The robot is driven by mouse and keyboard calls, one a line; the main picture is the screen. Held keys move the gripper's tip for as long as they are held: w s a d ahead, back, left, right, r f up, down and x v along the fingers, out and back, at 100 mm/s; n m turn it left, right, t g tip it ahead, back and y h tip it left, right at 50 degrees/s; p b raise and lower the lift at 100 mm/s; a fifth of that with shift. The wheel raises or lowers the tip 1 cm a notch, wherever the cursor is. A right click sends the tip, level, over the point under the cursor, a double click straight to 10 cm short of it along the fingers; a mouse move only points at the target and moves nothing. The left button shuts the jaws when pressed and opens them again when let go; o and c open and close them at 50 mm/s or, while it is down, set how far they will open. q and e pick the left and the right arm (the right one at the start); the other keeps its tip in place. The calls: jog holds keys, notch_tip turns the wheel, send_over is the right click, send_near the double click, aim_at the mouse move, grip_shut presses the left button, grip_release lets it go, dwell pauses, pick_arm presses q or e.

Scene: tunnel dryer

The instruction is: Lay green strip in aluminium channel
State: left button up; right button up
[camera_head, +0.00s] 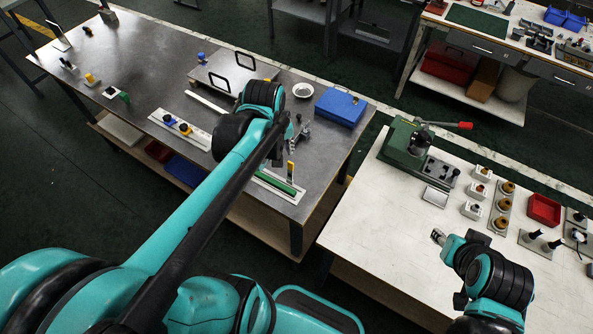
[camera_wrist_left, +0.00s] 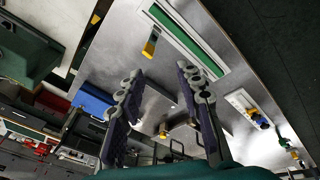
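A long green strip (camera_head: 277,182) lies on a pale, narrow base near the front right edge of the grey metal table. In the left wrist view the green strip (camera_wrist_left: 182,36) lies along a white-edged base; whether it sits inside a channel, I cannot tell. A slim pale bar (camera_head: 207,102), possibly the aluminium channel, lies farther back, partly behind my left arm. My left gripper (camera_wrist_left: 160,76) is above the table, its two fingers wide apart with nothing between them. In the head view it is mostly hidden by the arm. My right gripper (camera_head: 438,237) is over the white table; its opening is too small to judge.
A yellow-and-black tool (camera_head: 290,171) stands beside the strip. A blue case (camera_head: 340,107), a white bowl (camera_head: 303,90) and a plate with black handles (camera_head: 233,76) are farther back. A white panel with knobs (camera_head: 181,129) lies left. A green lever press (camera_head: 405,145) stands on the right-hand table.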

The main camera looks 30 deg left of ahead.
pick_arm(q)
jog(key=s+d+r+m+t, duration=0.1)
jog(key=s+d+m+t, duration=0.3)
jog(key=d+m, duration=0.5)
jog(key=shift+s+d+r+m+h, duration=0.2)
jog(key=shift+s+r+m+h, duration=0.2)
jog(key=shift+s, duration=0.3)
jog(key=shift+f, duration=0.2)
